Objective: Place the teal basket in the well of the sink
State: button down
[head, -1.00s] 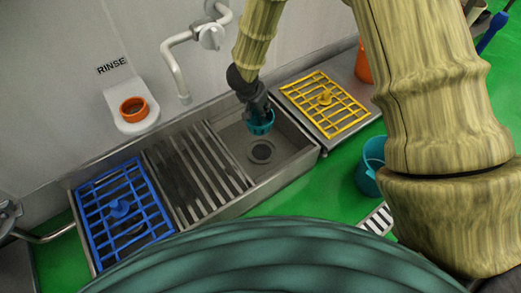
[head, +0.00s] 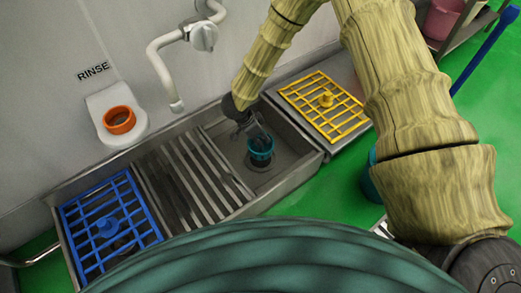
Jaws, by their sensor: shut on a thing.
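The teal basket (head: 261,150) is small and round and sits within the open well of the sink (head: 289,152), over the dark drain. My gripper (head: 257,138) reaches down into the well from the back and is shut on the basket's upper part. The basket looks roughly upright. I cannot tell whether its underside touches the well floor. The fingertips are small and partly hidden against the basket.
Left of the well are a slatted drainboard (head: 187,178) and a blue rack (head: 108,228). A yellow rack (head: 325,103) lies to the right. A faucet (head: 168,78) and an orange cup (head: 119,120) on a wall holder are behind. A teal bucket (head: 371,182) stands on the green floor.

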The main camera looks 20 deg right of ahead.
notch_tip(320, 180, down, 6)
jog(key=b, duration=0.3)
dwell(0.3)
jog(key=c, duration=1.2)
grip_release()
jog(key=shift+f, duration=0.1)
jog(key=p+v, duration=0.7)
jog(key=v, duration=0.5)
